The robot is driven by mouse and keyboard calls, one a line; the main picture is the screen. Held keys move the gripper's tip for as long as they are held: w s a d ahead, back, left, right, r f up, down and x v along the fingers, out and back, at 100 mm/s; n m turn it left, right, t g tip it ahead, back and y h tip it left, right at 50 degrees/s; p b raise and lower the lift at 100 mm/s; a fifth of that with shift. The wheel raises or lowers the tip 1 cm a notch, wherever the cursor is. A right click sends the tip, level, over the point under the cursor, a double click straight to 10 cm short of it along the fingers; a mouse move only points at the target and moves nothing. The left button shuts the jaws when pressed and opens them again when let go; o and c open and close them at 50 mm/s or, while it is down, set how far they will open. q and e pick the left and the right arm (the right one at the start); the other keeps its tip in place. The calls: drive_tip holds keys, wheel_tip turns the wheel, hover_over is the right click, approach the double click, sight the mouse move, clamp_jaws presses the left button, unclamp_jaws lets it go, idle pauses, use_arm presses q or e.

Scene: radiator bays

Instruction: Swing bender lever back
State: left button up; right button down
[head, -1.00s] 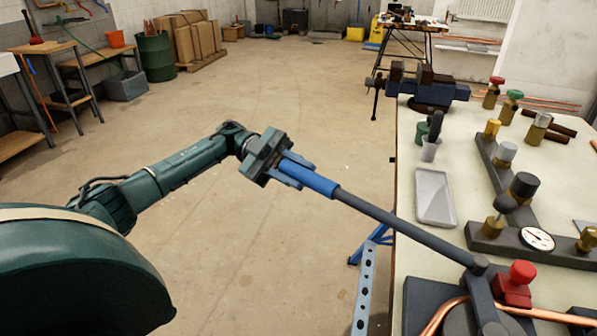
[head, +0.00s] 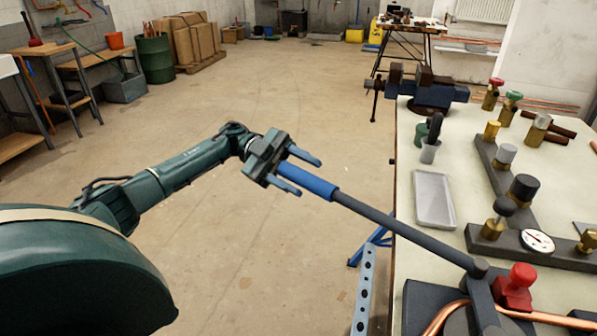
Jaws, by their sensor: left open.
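The bender lever (head: 400,225) is a long grey bar with a blue grip (head: 308,180) at its free end. It reaches from the bender (head: 478,295) at the lower right out over the bench's left edge. A copper pipe (head: 447,314) lies bent in the bender, beside a red block (head: 515,287). My left gripper (head: 304,174) is open, with one finger on each side of the blue grip's end. Gaps show between the fingers and the grip. My right gripper is not in view.
A perforated metal leg (head: 364,292) stands below the lever. The floor left of the bench is clear.

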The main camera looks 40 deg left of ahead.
use_arm(q)
drive_tip(key=a+b, duration=0.1)
drive_tip(key=a, duration=0.6)
drive_tip(key=shift+w+a+b, duration=0.25)
drive_tip(key=shift+w+b, duration=0.05)
drive_tip(key=shift+w, duration=0.15)
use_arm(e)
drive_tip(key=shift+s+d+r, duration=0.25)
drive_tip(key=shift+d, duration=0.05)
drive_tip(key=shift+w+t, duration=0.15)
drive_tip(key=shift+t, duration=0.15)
